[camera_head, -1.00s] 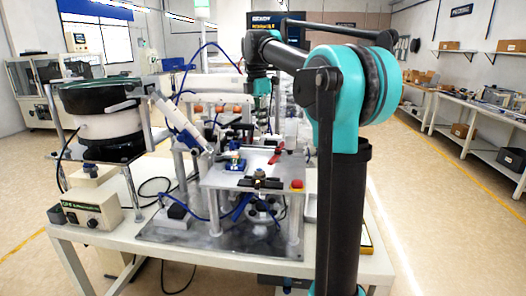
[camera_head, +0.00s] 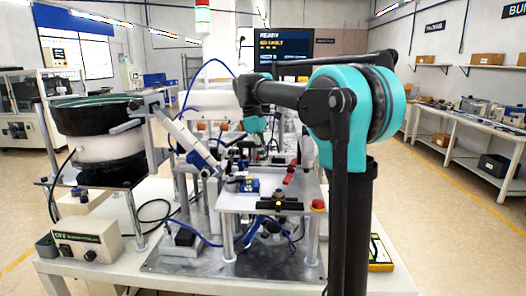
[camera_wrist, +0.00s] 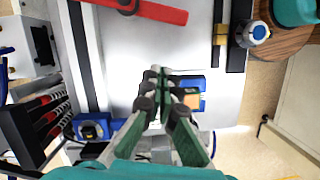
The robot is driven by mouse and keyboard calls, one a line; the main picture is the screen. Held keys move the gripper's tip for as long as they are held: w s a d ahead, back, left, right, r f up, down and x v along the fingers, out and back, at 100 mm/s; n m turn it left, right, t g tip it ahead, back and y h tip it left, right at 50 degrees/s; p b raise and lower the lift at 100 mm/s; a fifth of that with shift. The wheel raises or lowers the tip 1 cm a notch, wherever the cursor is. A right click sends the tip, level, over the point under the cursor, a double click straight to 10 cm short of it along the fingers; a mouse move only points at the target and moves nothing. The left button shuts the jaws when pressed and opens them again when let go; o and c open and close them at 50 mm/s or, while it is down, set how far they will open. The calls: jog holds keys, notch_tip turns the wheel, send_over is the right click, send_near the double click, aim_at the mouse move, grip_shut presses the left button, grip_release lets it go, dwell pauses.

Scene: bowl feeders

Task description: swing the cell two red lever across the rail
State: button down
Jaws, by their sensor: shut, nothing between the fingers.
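The red lever (camera_head: 289,178) lies on the grey plate of the cell, right of the plate's middle in the head view. In the wrist view the red lever (camera_wrist: 150,10) crosses the top edge, and part of it is cut off. My gripper (camera_wrist: 157,76) is shut and empty above the plate. Its fingertips appear below the lever in the picture, apart from it. In the head view my gripper is small and hard to make out among the cell parts. A dark rail-like bar (camera_wrist: 80,45) runs along the plate's left side in the wrist view.
A blue block with an orange top (camera_wrist: 188,95) sits beside the fingertips. A red button (camera_head: 318,205) stands at the plate's right corner. A bowl feeder (camera_head: 95,140) and control box (camera_head: 88,238) stand at left. A dark screen (camera_head: 283,48) is behind.

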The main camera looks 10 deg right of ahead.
aim_at(290, 171)
jog(key=x, duration=0.5)
jog(key=shift+s+d, duration=0.1)
jog(key=shift+d, duration=0.05)
jog(key=shift+s+d+r, duration=0.1)
jog(key=shift+s+d, duration=0.15)
jog(key=shift+d, duration=0.25)
jog(key=shift+s+d+r, duration=0.1)
jog(key=shift+s+d, duration=0.2)
jog(key=shift+d, duration=0.25)
jog(key=shift+s+d, duration=0.25)
jog(key=shift+d, duration=0.3)
